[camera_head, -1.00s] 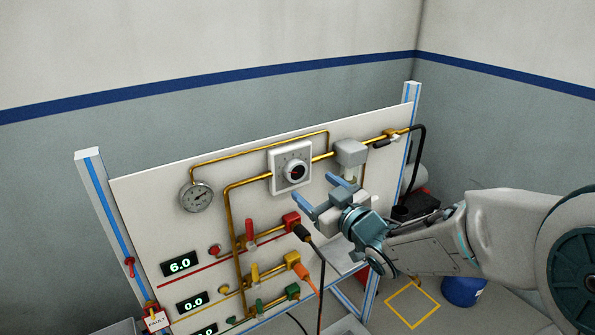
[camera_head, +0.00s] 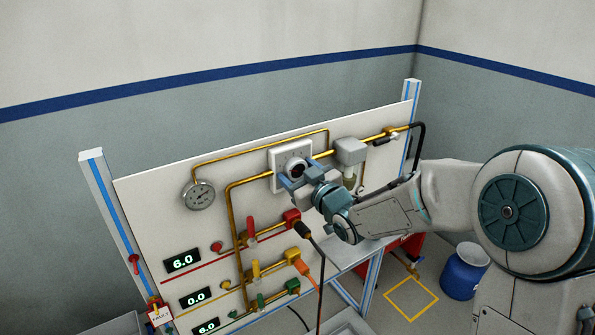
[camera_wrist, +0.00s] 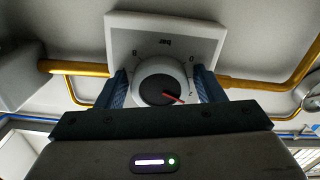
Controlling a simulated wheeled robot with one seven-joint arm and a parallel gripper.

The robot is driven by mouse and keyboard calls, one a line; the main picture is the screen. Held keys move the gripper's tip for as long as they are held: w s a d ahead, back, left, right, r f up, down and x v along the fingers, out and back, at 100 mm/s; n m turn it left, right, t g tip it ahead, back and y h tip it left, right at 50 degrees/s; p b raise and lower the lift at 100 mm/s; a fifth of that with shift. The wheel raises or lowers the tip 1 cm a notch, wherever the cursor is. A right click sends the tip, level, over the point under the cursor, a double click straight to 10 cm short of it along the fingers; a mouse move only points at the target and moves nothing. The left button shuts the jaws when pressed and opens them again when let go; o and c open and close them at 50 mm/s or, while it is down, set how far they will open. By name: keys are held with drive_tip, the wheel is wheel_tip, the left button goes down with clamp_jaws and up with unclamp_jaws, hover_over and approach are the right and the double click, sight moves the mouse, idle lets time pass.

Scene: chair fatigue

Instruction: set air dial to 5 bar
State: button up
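The air dial is a white square plate (camera_head: 277,155) with a round dark-faced knob (camera_head: 298,167), high on the white panel. In the wrist view the plate (camera_wrist: 125,32) appears upside down, with "bar" and a few marks readable. The knob (camera_wrist: 158,88) shows a red pointer line towards the lower right of that picture. My gripper (camera_wrist: 162,90) is open, with one blue finger on each side of the knob. Small gaps seem to show between fingers and knob; contact is unclear. In the head view my gripper (camera_head: 300,174) partly covers the knob and plate.
A round gauge (camera_head: 199,195) is left of the dial. Yellow pipes (camera_head: 250,181) run beside the plate, and a grey box (camera_head: 349,151) is to its right. Red, yellow and green valves and hanging cables are below. Displays read 6.0 (camera_head: 183,262), 0.0 and 6.0.

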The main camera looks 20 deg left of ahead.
drive_tip(key=c, duration=0.6)
drive_tip(key=shift+m, duration=0.3)
drive_tip(key=m+b, duration=0.1)
drive_tip(key=m, duration=0.2)
drive_tip(key=shift+m, duration=0.3)
drive_tip(key=m, duration=0.4)
drive_tip(key=shift+s+m, duration=0.1)
drive_tip(key=shift+m, duration=0.2)
drive_tip(key=m+p, duration=0.2)
drive_tip(key=m, duration=0.3)
drive_tip(key=shift+a+r, duration=0.1)
drive_tip(key=shift+r, duration=0.05)
drive_tip(key=m+p, duration=0.2)
drive_tip(key=m, duration=0.4)
drive_tip(key=shift+s+p, duration=0.1)
drive_tip(key=shift+p, duration=0.2)
drive_tip(key=shift+m, duration=0.3)
